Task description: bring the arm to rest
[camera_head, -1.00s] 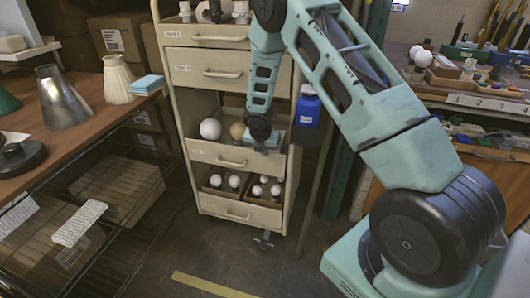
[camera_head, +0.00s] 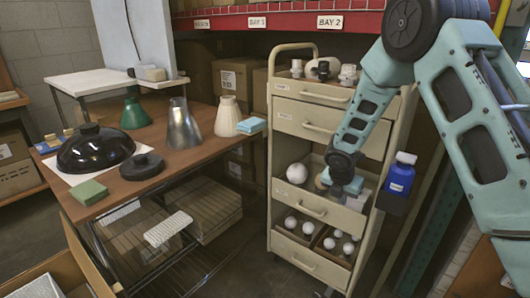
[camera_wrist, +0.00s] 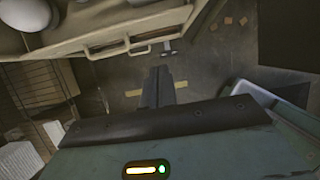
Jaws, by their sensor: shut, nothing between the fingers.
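My arm reaches in from the upper right in the head view, bent down in front of a beige drawer cart (camera_head: 297,122). My gripper (camera_head: 343,184) hangs at the height of the cart's open third drawer, with a pale bulb and a light-coloured block close by. I cannot tell from the head view how far it is from the drawer. In the wrist view my gripper (camera_wrist: 160,72) shows two dark fingers together and empty, with dark floor beyond them.
A blue bottle (camera_head: 399,178) sits on the cart's right side. Bulbs lie in the lower drawers. At left, a wooden table (camera_head: 110,190) holds a black dome shade (camera_head: 95,148), a green shade (camera_head: 134,113), a metal cone (camera_head: 183,125) and a cream shade (camera_head: 228,117).

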